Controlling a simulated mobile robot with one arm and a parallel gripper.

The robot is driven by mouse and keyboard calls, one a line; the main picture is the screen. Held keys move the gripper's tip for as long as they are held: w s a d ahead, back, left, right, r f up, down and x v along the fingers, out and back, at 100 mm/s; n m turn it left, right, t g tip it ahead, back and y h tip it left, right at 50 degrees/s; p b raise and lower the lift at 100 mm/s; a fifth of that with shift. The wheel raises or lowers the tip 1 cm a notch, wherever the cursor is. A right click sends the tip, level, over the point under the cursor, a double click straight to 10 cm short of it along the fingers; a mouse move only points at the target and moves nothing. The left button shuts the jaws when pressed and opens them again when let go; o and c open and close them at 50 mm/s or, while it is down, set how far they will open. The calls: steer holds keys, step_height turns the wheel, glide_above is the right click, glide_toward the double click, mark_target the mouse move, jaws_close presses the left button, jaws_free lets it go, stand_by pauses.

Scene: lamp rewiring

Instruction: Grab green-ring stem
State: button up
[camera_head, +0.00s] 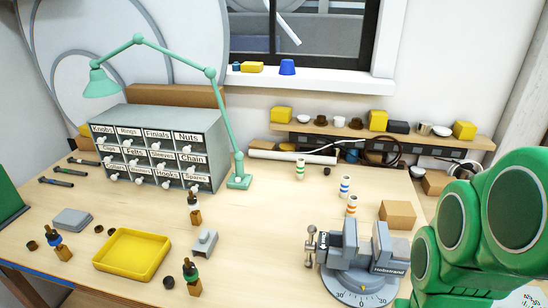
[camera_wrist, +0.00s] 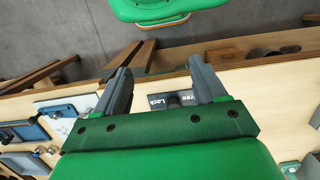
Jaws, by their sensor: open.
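A white stem with green bands (camera_head: 300,168) stands upright on the workbench, right of the lamp's foot. A blue-banded stem (camera_head: 345,186) and an orange-banded stem (camera_head: 352,206) stand nearer, behind the vise (camera_head: 361,262). A separate dark-topped wooden piece with a green ring (camera_head: 192,277) stands near the front edge. My gripper (camera_wrist: 160,72) is open and empty in the wrist view, with no stem between its fingers. A "Free Lock" plate (camera_wrist: 172,99) shows beyond the fingers. My green arm fills the right of the head view; the gripper itself is not visible there.
A yellow tray (camera_head: 132,257), a small grey block (camera_head: 204,243) and a labelled drawer cabinet (camera_head: 163,145) occupy the left side. The green lamp (camera_head: 239,180) arches over the cabinet. A cardboard box (camera_head: 397,215) stands behind the vise. The bench centre is mostly clear.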

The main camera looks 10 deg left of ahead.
steer(key=shift+c, duration=0.2)
steer(key=c, duration=0.5)
steer(key=m+g+y, duration=0.3)
steer(key=m+y, duration=0.9)
steer(key=m, duration=0.1)
glide_toward(192, 277)
steer(key=a+r, duration=0.2)
steer(key=a, duration=0.2)
steer(key=shift+g+y, duration=0.3)
steer(key=shift+x, duration=4)
